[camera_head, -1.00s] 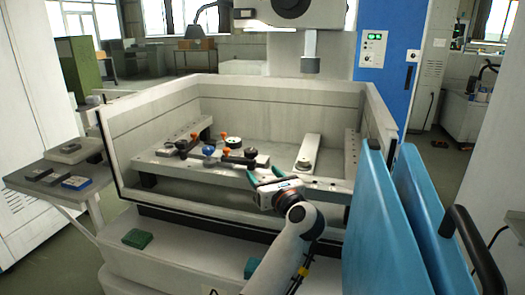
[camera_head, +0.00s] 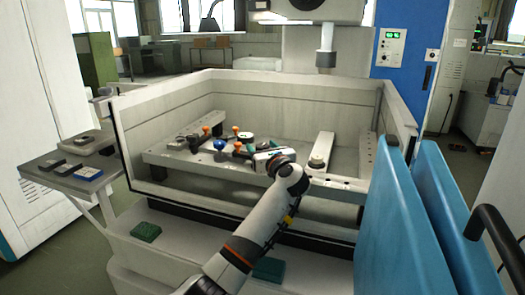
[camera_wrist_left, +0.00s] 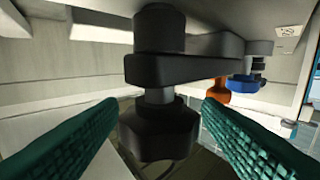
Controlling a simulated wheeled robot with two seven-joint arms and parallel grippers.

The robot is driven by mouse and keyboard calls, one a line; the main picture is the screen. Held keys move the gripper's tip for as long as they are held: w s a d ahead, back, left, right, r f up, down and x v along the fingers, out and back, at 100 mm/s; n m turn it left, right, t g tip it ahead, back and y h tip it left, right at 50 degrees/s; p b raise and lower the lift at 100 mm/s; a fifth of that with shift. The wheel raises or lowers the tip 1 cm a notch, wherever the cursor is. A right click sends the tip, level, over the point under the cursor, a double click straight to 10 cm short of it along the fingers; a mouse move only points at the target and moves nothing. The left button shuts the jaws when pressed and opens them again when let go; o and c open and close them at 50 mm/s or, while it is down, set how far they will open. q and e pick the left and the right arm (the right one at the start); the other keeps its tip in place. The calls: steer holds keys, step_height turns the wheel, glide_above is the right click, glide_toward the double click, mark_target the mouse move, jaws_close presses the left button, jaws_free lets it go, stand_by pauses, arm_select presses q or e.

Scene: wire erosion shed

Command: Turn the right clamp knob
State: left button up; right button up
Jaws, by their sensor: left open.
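In the left wrist view a black lobed clamp knob (camera_wrist_left: 158,132) sits on a dark post under a dark clamp arm (camera_wrist_left: 185,68). The green ribbed fingers of my left gripper (camera_head: 254,150) are open, one on each side of this knob, with visible gaps. In the head view the gripper is at the right end of the clamp group, and its body largely hides the knob. A blue knob (camera_head: 220,144) stands to its left; it also shows in the wrist view (camera_wrist_left: 245,86). My right gripper is out of view.
Orange handles (camera_head: 206,130) stand near the blue knob on the pale fixture rail (camera_head: 180,163). The tank walls (camera_head: 300,92) surround the work area. A pale bar (camera_head: 320,150) lies right of the gripper. Blue doors (camera_head: 440,215) stand at the right front.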

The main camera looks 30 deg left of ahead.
arm_select(q)
steer(key=shift+w+a, duration=0.1)
steer(key=shift+w, duration=0.05)
steer(key=shift+c, duration=0.3)
steer(key=c, duration=0.9)
steer(key=m+t+h+p, duration=0.1)
steer(key=p, duration=0.1)
steer(key=m+t+h+p, duration=0.1)
steer(key=shift+r+t+p, duration=0.2)
steer(key=shift+t+p, duration=0.1)
steer(key=shift+p, duration=0.05)
steer(key=shift+f+m+t+h+p, duration=0.2)
steer(key=shift+m+t+h+p, duration=0.35)
steer(key=shift+h, duration=0.25)
steer(key=o, duration=1)
steer(key=shift+c, duration=0.2)
